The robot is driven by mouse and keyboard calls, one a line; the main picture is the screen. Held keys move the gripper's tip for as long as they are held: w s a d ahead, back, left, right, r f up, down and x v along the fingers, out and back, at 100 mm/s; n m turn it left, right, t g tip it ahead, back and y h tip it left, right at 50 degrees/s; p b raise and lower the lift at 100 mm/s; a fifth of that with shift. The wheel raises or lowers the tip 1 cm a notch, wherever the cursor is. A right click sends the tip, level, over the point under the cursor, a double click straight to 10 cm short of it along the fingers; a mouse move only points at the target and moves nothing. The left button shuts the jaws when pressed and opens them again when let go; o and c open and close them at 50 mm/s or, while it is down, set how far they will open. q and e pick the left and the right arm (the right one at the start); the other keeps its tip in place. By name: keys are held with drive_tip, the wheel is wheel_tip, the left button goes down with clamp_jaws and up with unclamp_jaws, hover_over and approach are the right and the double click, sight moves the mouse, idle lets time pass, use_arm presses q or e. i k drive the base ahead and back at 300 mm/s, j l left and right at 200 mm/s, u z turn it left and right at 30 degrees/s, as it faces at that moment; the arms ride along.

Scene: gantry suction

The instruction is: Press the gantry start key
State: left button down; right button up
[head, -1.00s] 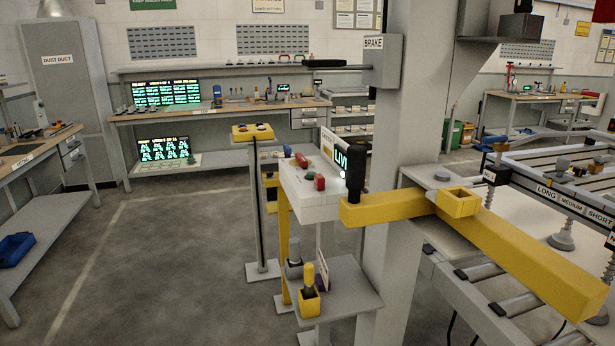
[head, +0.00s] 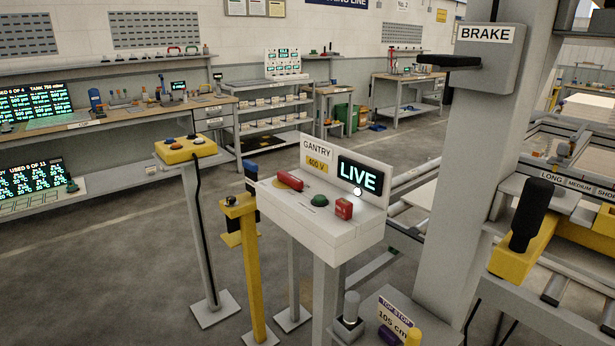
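The white gantry console (head: 330,243) stands on a grey post near the middle of the head view. Its upright back panel reads GANTRY and 600 V (head: 317,165), and a lit display (head: 359,176) reads LIVE. No readable label marks which one is the start key. Neither of my grippers shows in the head view.
A yellow pendant box (head: 185,150) on a post stands left of the console. A grey column with a BRAKE box (head: 485,60) rises to the right. A yellow bar with a black handle (head: 532,215) juts beside it. Open floor lies at the left front.

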sight(318, 199)
drive_tip(key=i+j+z, duration=0.15)
drive_tip(key=i, duration=0.35)
drive_tip(key=i+j+z, duration=0.2)
drive_tip(key=i, duration=0.35)
drive_tip(key=l, duration=0.1)
